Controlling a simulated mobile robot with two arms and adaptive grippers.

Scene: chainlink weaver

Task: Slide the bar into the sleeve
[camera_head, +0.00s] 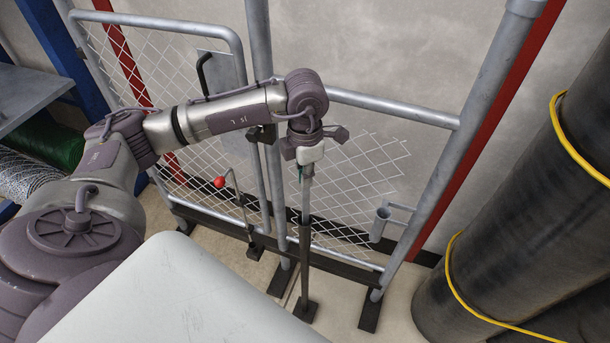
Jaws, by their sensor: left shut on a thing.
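My left gripper (309,147) is shut on the pale top end of a thin grey bar (306,193). The bar hangs close to upright in front of the mesh. Its lower part meets the top of a dark upright post (305,262), which stands on a floor foot; I cannot tell whether the bar is inside it or in front of it. A short open-topped grey tube (380,222), which may be the sleeve, is joined by a bracket to the right fence post, apart from the bar. My right gripper is not in view.
A grey fence frame (393,110) with loose-edged chainlink mesh (365,170) stands behind the bar. A red-knobbed lever (220,182) is left of it. Large dark rolls (535,200) with yellow bands fill the right. A pale surface (180,295) covers the front left.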

